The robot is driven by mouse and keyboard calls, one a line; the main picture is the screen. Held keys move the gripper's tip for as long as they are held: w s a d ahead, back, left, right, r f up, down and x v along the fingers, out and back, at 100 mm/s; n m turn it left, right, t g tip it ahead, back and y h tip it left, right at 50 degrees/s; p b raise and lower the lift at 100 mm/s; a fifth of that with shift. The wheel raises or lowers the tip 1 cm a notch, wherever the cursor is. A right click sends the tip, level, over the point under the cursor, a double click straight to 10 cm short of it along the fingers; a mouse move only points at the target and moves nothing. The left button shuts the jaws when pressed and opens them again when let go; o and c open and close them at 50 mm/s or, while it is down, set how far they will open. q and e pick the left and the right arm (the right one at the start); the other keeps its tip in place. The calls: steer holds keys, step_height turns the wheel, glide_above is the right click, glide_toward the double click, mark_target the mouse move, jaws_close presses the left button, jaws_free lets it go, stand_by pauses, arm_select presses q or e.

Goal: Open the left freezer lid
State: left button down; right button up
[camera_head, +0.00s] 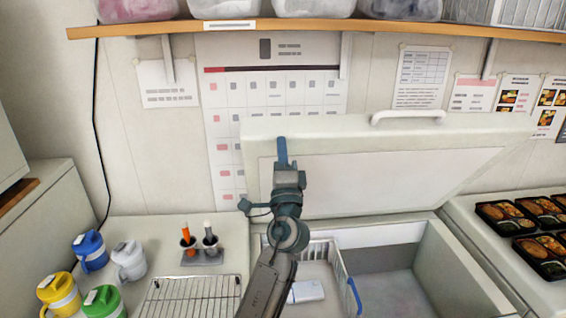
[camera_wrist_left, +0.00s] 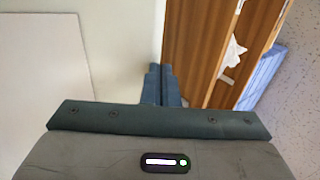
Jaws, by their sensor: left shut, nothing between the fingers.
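The freezer lid (camera_head: 350,133) stands raised and tilted back behind the open freezer, its pale inner panel facing me. Its white handle (camera_head: 407,117) is at the top edge, right of my gripper. My left gripper (camera_head: 282,152) is shut and empty, pointing up in front of the lid's left part. I cannot tell whether it touches the lid. In the left wrist view the shut fingers (camera_wrist_left: 160,85) point past a pale panel (camera_wrist_left: 45,75), probably the lid's inside. The freezer's opening (camera_head: 385,262) is visible, partly hidden by my arm. My right gripper is not in view.
A wire basket (camera_head: 340,275) with a white box (camera_head: 306,292) sits inside the freezer. A wooden shelf (camera_head: 330,27) with bins runs above. Several mugs, a rack (camera_head: 190,297) and a two-cup holder (camera_head: 201,256) stand left. Bento trays (camera_head: 548,255) lie right.

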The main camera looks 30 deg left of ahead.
mark_target(278, 117)
arm_select(q)
steer(key=x, duration=0.9)
steer(key=shift+w+a+f, duration=0.1)
steer(key=shift+w+a, duration=0.1)
steer(key=shift+f, duration=0.15)
